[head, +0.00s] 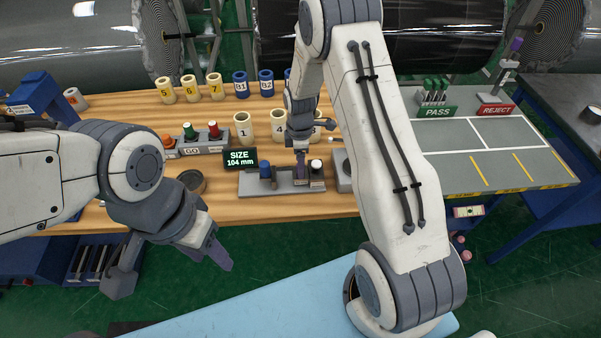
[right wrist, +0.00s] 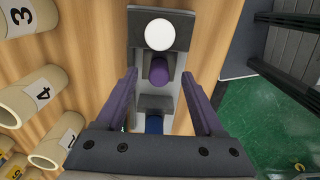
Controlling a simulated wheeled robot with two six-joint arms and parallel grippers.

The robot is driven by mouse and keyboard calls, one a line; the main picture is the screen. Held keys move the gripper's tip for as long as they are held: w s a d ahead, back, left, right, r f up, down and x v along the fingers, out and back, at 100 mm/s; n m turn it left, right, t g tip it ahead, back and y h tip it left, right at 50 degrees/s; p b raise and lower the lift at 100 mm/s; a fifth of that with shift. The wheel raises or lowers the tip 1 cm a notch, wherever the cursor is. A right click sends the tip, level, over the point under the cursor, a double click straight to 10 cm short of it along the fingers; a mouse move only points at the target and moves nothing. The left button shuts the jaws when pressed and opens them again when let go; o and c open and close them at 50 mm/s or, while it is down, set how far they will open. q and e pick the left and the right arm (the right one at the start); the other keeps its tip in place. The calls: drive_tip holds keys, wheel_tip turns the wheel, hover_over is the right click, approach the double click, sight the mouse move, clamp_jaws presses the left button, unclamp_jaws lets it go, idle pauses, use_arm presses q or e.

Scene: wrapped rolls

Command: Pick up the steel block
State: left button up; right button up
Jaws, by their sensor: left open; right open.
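A grey block (head: 343,172) with a steel look stands just right of a grey fixture (head: 245,184), partly hidden by my right arm. I cannot tell for sure that it is the steel block. The fixture holds a blue cylinder (head: 265,170) and a white-topped piece (head: 316,165). The right wrist view also shows a purple cylinder (right wrist: 158,70) there. My right gripper (head: 301,165) is open over the fixture, with its fingers either side of the purple cylinder in the right wrist view. My left gripper (head: 215,255) is open and empty, in front of the table.
Numbered cream cups (head: 243,127) stand behind the fixture. A size display (head: 240,159) reads 104 mm. Red and green buttons (head: 190,132) and a dark round dish (head: 191,181) are to the left. A grey PASS and REJECT mat (head: 470,160) lies right, mostly clear.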

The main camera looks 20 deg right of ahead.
sight(296, 181)
wheel_tip(296, 181, down, 5)
drive_tip(key=p, duration=0.2)
drive_tip(key=shift+r+p, duration=0.2)
drive_tip(key=shift+p, duration=0.1)
drive_tip(key=shift+f, duration=0.35)
drive_tip(key=shift+c, duration=0.3)
drive_tip(key=shift+w, duration=0.1)
clamp_jaws()
